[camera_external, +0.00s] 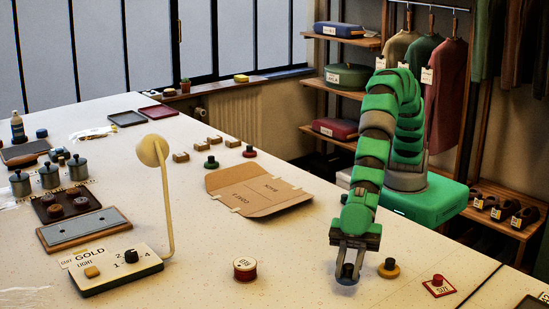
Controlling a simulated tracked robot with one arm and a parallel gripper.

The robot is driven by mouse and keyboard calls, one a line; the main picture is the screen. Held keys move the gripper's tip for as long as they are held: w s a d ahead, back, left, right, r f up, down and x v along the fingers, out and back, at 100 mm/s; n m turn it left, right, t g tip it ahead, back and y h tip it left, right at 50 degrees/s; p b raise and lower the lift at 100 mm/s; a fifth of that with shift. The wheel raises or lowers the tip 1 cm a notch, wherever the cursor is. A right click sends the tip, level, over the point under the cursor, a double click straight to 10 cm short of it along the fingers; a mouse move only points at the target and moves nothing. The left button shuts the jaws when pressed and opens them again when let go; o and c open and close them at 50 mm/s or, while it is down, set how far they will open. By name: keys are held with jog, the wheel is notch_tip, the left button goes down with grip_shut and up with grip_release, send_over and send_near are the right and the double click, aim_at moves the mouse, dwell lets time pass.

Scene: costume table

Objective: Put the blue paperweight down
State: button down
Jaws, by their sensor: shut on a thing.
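My gripper (347,262) points down over the near right part of the table (300,262), at the end of my green arm. It is shut on the blue paperweight (346,273), a small dark blue piece with a knob that shows between and below the fingers. The paperweight is at or just above the tabletop; I cannot tell whether it touches. A yellow paperweight (389,269) with a dark knob stands just to its right, apart from it.
A red-edged spool (245,268) stands to the left. A flat cardboard piece (257,190) lies behind. A control box with a lamp (115,270) stands at the left. The table between spool and gripper is clear.

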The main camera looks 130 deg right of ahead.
aim_at(348, 277)
notch_tip(348, 277, down, 3)
jog(key=shift+f, duration=0.1)
jog(key=c, duration=1.2)
grip_release()
jog(key=shift+c, duration=0.2)
jog(key=shift+s+r, duration=0.1)
jog(key=shift+r, duration=0.1)
jog(key=shift+s+d+r, duration=0.35)
jog(key=shift+s+d, duration=0.05)
jog(key=v, duration=1)
jog(key=shift+s+d+r, duration=0.1)
jog(key=shift+s+d, duration=0.05)
jog(key=shift+s, duration=0.1)
